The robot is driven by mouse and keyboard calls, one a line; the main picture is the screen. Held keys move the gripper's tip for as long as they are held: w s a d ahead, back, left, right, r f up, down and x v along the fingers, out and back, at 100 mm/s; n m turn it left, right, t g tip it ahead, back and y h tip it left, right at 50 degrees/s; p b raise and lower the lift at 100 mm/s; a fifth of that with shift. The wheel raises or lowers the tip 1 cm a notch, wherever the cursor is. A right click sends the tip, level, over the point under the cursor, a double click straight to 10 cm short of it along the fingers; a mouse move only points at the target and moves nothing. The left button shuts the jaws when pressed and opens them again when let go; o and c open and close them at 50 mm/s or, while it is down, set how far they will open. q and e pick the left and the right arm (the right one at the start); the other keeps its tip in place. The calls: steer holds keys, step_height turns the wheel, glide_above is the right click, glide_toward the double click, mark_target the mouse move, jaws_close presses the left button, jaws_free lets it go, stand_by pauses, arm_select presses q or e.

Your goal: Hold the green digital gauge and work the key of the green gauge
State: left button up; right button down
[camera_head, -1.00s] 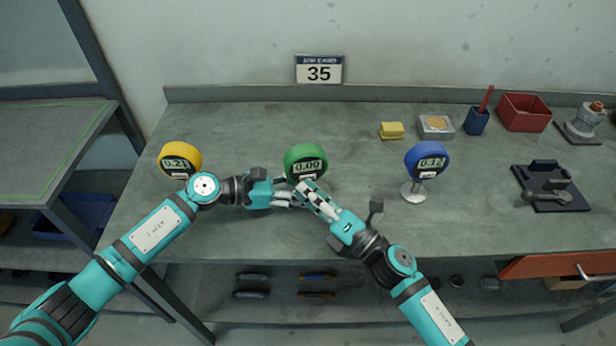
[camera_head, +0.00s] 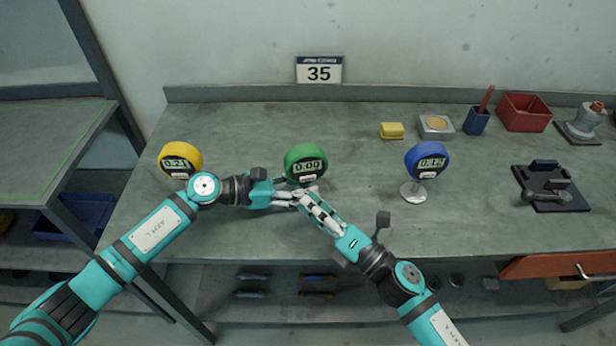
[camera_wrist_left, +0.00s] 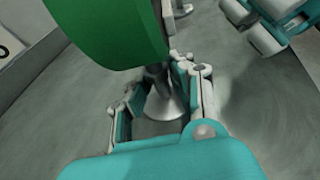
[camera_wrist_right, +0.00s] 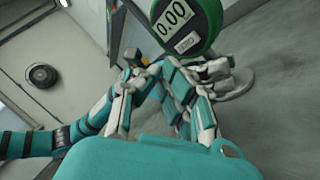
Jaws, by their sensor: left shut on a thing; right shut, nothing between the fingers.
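The green digital gauge (camera_head: 303,152) stands upright on the bench, and its display reads 0.00. Its pale key (camera_head: 308,178) is below the display; the key also shows in the right wrist view (camera_wrist_right: 187,42). My left gripper (camera_head: 294,197) is shut on the gauge's stem below the green head; the stem and flared foot (camera_wrist_left: 163,102) show between its fingers. My right gripper (camera_head: 304,195) is shut and empty, with its fingertips just below and in front of the key, seemingly apart from it. The two grippers' tips are close together and partly hide the gauge's foot.
A yellow gauge (camera_head: 181,150) stands to the left behind my left arm, and a blue gauge (camera_head: 427,150) to the right. A yellow block (camera_head: 391,130), blue cup (camera_head: 476,121) and red bin (camera_head: 525,112) are at the back right.

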arm_select(q)
steer(key=shift+f, duration=0.2)
arm_select(e)
steer(key=shift+s+d, duration=0.2)
steer(key=shift+s, duration=0.6)
steer(key=shift+s+d, duration=0.15)
steer(key=shift+s, duration=0.6)
arm_select(q)
steer(key=o, duration=0.9)
arm_select(e)
steer(key=shift+w, duration=0.1)
arm_select(q)
steer(key=shift+o, duration=0.2)
